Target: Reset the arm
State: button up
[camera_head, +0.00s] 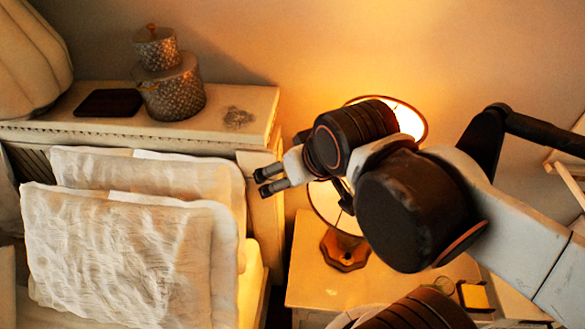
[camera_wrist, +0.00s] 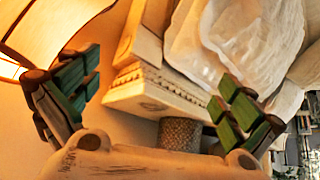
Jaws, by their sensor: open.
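My gripper (camera_head: 265,182) is raised in front of the lamp and points left, toward the bed's pillows. In the wrist view my gripper (camera_wrist: 160,98) shows two green-padded fingers spread wide apart. Nothing is held between them. My arm reaches in from the right of the head view, bent at a dark joint.
White pillows (camera_head: 115,255) lie below left of the gripper. A headboard shelf (camera_head: 258,105) holds patterned baskets (camera_head: 175,95) and a dark flat item (camera_head: 109,103). A lit lamp (camera_head: 345,245) stands on the nightstand (camera_head: 312,275) behind my arm, with a yellow block (camera_head: 474,296) nearby.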

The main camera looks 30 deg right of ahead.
jog(key=shift+f, duration=0.1)
notch_tip(320, 180, down, 24)
jog(key=b, duration=2.4)
jog(key=shift+f+b, duration=0.2)
jog(key=shift+b, duration=0.15)
jog(key=shift+a, duration=0.1)
